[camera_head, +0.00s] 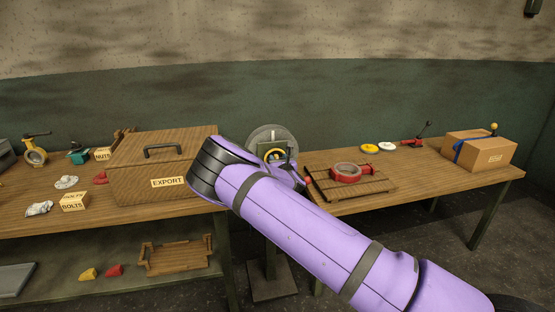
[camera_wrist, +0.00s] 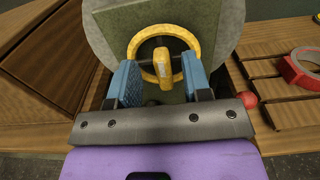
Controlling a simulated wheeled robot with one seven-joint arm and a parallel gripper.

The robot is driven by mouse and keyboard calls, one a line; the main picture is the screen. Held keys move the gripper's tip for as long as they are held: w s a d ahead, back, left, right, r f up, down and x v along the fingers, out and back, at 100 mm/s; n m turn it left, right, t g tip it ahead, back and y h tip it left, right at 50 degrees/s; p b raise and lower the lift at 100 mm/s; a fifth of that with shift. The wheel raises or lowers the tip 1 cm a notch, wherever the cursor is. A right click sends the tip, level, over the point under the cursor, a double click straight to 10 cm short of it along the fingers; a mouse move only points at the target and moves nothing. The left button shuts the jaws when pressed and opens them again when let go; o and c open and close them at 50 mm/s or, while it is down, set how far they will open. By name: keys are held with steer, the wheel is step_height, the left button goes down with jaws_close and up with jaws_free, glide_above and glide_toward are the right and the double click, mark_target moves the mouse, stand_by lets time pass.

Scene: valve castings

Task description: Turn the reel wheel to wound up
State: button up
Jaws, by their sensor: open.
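The reel wheel is a yellow ring (camera_wrist: 190,37) with a yellow grip or spoke (camera_wrist: 162,62) at its middle, mounted on a grey-green round reel body (camera_wrist: 112,22). In the head view the reel (camera_head: 268,134) stands on a post between the two benches, partly hidden by my arm. My gripper (camera_wrist: 160,84) has its two blue fingers apart, one on each side of the wheel's lower part, with the yellow piece between them. I cannot tell whether the fingers touch the ring. In the head view my gripper is mostly hidden behind my wrist.
A wooden EXPORT chest (camera_head: 135,182) stands close on the left. A slatted wooden pallet (camera_head: 372,187) with a red ring-shaped part (camera_head: 346,178) lies close on the right, a red ball knob (camera_wrist: 248,100) near my right finger. A cardboard box (camera_head: 487,157) stands farther right.

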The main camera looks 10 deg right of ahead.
steer(key=shift+w, duration=0.85)
jaws_close()
steer(key=shift+m, duration=0.3)
